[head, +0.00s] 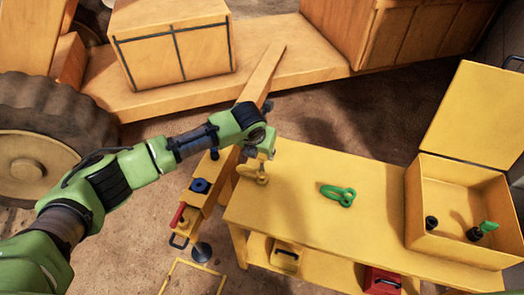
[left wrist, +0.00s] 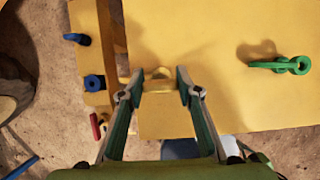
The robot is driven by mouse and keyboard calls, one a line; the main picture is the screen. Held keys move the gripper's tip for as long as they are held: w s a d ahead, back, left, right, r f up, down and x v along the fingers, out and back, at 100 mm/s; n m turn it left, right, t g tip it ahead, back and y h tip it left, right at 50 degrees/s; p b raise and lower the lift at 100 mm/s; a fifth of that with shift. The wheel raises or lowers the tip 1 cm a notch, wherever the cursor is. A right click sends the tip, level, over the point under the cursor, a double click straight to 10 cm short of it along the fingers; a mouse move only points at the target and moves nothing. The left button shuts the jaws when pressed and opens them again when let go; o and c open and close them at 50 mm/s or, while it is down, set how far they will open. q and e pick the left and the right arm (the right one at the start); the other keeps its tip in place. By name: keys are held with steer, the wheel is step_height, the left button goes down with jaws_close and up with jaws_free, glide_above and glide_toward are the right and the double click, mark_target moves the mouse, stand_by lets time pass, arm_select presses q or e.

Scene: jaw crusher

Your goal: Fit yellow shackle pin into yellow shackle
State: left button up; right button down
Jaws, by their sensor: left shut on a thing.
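My left gripper (head: 263,163) reaches down over the left end of the yellow table. It is shut on a yellow piece (head: 249,173) that looks like the yellow shackle, at or just above the tabletop. In the left wrist view the same yellow piece (left wrist: 160,74) shows between the two fingertips, its colour blending with the table. I cannot make out the yellow shackle pin separately from it. My right gripper is not in view.
A green shackle (head: 338,194) lies mid-table. An open yellow box (head: 456,243) with dark and green parts inside stands at the right end. A yellow beam (head: 212,183) with blue and red fittings runs left of the table. The tabletop's middle front is clear.

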mark_target(262, 169)
arm_select(q)
steer(key=shift+f+b, duration=0.45)
steer(key=shift+f, duration=0.55)
steer(key=shift+f+b, duration=1.3)
steer(key=shift+f, duration=1)
steer(key=o, duration=1.3)
steer(key=shift+c, duration=0.2)
steer(key=shift+r, duration=0.15)
steer(key=v, duration=1.1)
steer(key=shift+s+r, duration=0.2)
steer(key=shift+r, duration=0.15)
steer(key=shift+a, duration=0.1)
